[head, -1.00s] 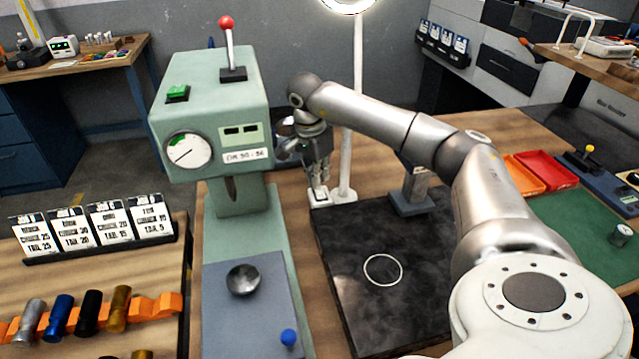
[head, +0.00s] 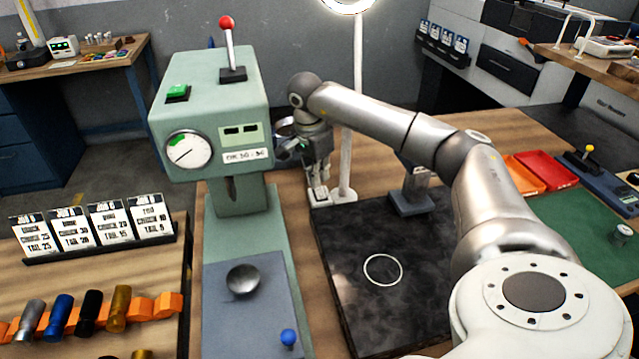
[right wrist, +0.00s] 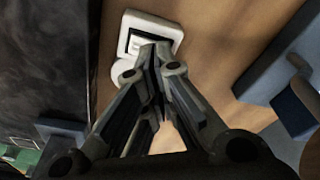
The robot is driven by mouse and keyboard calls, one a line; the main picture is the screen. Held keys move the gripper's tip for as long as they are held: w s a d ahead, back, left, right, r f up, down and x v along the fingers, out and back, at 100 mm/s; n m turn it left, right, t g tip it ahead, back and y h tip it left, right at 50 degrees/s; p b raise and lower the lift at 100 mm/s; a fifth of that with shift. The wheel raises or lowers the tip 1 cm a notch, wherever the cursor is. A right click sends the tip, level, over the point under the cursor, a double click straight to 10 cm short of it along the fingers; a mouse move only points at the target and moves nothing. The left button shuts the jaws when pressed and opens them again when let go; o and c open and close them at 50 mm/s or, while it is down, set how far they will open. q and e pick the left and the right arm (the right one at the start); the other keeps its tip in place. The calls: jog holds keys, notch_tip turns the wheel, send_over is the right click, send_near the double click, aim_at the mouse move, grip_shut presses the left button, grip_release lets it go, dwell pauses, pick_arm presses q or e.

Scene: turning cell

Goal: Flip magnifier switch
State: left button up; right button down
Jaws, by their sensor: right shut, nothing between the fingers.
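The magnifier (head: 348,5) has a lit ring head at the top edge of the head view, on a white post (head: 357,90). The post rises from a white base (head: 343,195) on the bench. In the right wrist view the base is a small white block (right wrist: 165,28) with a dark-framed switch (right wrist: 134,42) on it. My right gripper (head: 318,190) is shut and empty, pointing down at the base. In the right wrist view its fingertips (right wrist: 155,50) overlap the switch's edge; whether they touch it I cannot tell. My left gripper is not in view.
A green press-like machine (head: 210,110) stands close left of my right gripper. A black slab (head: 385,290) lies in front of the base, with a grey stand (head: 411,195) at its back. Red and orange trays (head: 543,170) sit to the right.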

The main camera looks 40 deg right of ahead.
aim_at(318, 189)
jog(key=shift+f+b, duration=0.6)
jog(key=shift+f, duration=0.55)
dwell(0.4)
jog(key=shift+s, duration=0.1)
jog(key=shift+r+p, duration=0.75)
jog(key=shift+r, duration=0.05)
notch_tip(318, 189, up, 6)
jog(key=p, duration=0.4)
jog(key=shift+f, duration=0.2)
jog(key=shift+f, duration=0.1)
